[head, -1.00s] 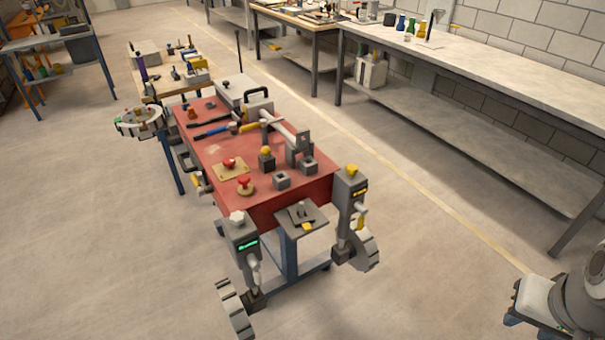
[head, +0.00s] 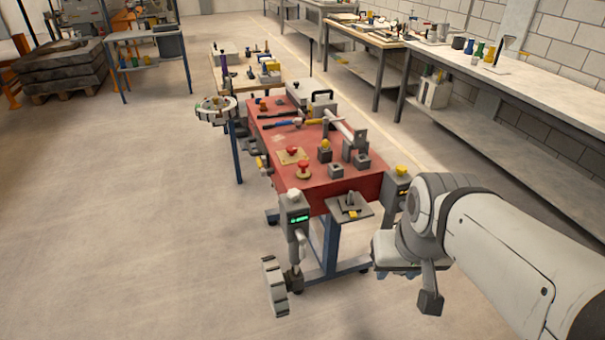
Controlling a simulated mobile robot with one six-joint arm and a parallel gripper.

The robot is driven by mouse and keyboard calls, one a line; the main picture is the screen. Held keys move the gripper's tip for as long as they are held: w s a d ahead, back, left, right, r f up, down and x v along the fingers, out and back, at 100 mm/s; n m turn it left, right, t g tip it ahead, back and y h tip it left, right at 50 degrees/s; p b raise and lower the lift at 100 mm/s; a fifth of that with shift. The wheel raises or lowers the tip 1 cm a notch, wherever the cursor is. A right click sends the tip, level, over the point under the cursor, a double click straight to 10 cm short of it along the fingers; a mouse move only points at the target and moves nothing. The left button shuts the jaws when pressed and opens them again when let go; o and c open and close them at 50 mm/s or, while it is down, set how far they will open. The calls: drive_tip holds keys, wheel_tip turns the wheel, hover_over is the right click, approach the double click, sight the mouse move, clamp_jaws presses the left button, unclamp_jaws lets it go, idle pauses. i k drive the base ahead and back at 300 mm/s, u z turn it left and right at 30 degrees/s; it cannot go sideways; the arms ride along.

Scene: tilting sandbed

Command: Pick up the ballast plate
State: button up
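I cannot tell for sure which thing is the ballast plate. A small dark grey plate (head: 349,208) with an upright grip and a yellow tab sits at the near end of the red-topped cart (head: 318,186). My white arm reaches in from the lower right, in front of the cart's right near corner. What seems to be my gripper (head: 431,301) hangs at the arm's end, over the floor and apart from the cart. Its fingers do not show clearly, and I see nothing held.
Red knobs, grey blocks and tools crowd the cart top. A post with a green display (head: 296,222) stands at its near left corner. A long workbench (head: 541,87) runs along the right wall. Dark slabs are stacked on a pallet (head: 64,97) at back left. The left floor is clear.

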sight(355, 208)
drive_tip(key=i, duration=1)
drive_tip(key=u, duration=0.05)
